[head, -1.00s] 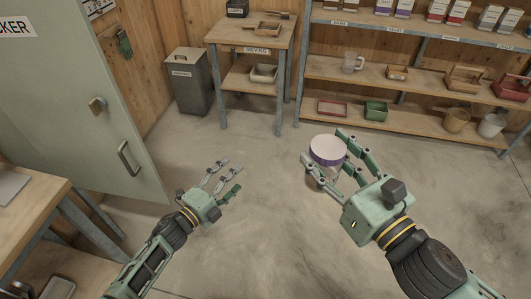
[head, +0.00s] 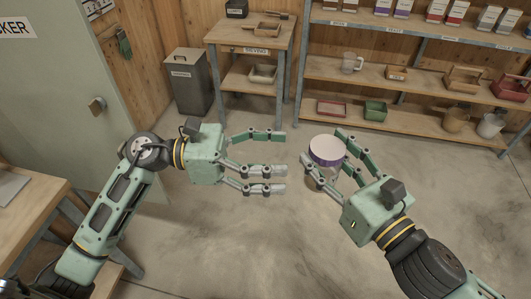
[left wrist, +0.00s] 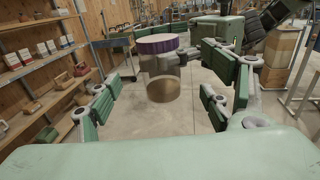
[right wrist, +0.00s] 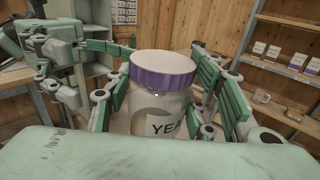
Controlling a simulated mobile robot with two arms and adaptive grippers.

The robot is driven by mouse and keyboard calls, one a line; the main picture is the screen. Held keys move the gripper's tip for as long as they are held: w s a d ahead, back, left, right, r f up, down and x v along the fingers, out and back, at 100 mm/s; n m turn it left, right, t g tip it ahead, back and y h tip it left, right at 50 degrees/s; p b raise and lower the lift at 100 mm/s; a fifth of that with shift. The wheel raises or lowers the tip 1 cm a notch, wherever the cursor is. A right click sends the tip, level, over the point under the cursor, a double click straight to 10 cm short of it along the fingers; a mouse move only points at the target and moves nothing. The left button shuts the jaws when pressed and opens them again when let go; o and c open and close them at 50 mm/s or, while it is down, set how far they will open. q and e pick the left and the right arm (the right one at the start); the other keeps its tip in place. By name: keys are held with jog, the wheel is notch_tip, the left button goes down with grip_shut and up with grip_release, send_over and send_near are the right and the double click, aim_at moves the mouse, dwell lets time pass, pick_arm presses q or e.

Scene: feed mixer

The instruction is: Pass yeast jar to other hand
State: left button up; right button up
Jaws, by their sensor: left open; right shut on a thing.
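The yeast jar (head: 326,152) has a white lid top with a purple rim and a clear body. In the right wrist view the jar (right wrist: 160,100) stands upright between my right fingers, with part of its label showing. My right gripper (head: 332,165) is shut on it and holds it above the floor. My left gripper (head: 282,162) is open and empty, just left of the jar, fingers pointing at it. In the left wrist view the jar (left wrist: 160,65) is ahead, between the spread left fingers (left wrist: 168,98) and apart from them.
A shelf rack (head: 420,85) with boxes, trays and a jug (head: 352,63) stands at the back right. A small wooden table (head: 250,40) and a grey bin (head: 187,82) are at the back. A locker door (head: 60,90) and a bench (head: 30,210) are at left. The floor between is clear.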

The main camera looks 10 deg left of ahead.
aim_at(330, 158)
pick_arm(q)
jog(key=d, duration=0.3)
jog(key=w+d, duration=0.1)
jog(key=d, duration=0.6)
jog(key=shift+w+d, duration=0.15)
jog(key=shift+w, duration=0.2)
jog(key=shift+c, duration=0.2)
jog(key=c, duration=1.1)
jog(key=shift+c, duration=0.8)
pick_arm(e)
jog(key=o, duration=1.3)
jog(key=shift+d, duration=0.15)
